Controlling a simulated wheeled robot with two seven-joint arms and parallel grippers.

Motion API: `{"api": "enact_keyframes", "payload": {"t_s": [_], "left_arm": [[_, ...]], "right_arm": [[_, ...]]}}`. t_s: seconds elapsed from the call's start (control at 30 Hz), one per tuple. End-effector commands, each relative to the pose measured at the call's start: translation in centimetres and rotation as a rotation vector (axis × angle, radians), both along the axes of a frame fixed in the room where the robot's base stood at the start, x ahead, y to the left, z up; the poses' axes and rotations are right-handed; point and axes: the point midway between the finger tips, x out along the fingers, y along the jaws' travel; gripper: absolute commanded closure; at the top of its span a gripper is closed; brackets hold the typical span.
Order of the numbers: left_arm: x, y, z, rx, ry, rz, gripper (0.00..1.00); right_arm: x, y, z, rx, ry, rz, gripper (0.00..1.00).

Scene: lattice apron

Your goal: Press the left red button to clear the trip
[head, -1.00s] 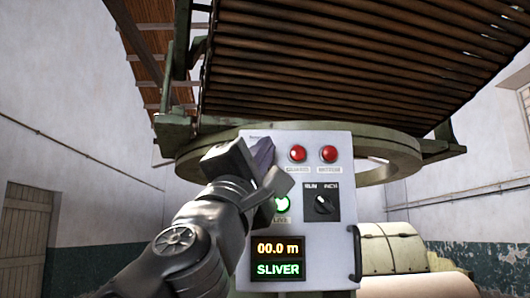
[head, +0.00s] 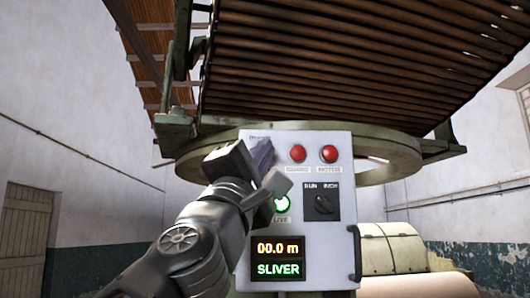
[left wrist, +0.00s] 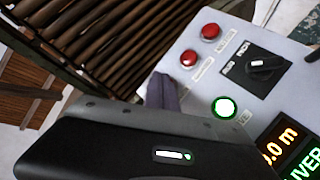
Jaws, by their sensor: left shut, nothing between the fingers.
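Two red buttons sit side by side near the top of a pale control panel (head: 330,235). The left red button (head: 298,153) has a small label under it, and the right red button (head: 328,153) stands beside it. Both also show in the left wrist view, the left one (left wrist: 189,58) nearer my gripper. My left gripper (head: 262,155) is shut and empty in front of the panel's upper left, left of the left red button and apart from it in the picture. Its fingertips show in the left wrist view (left wrist: 162,92). My right gripper is in neither view.
The panel also bears a green-lit button (head: 282,204), a black rotary switch (head: 321,204) and a display (head: 278,258) reading "00.0 m" and "SLIVER". A green ring frame (head: 400,160) and wooden slats (head: 340,65) stand behind and above. A cream roller cover (head: 391,250) is at right.

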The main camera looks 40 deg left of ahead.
Motion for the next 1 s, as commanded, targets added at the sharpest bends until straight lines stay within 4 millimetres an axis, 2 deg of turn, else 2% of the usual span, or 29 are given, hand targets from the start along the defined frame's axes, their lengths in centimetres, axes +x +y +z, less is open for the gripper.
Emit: {"api": "enact_keyframes", "payload": {"t_s": [1.0], "left_arm": [[0.46,0.38,0.02,-0.001,0.0,0.001,1.0]], "right_arm": [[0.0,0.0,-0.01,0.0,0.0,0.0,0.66]]}}
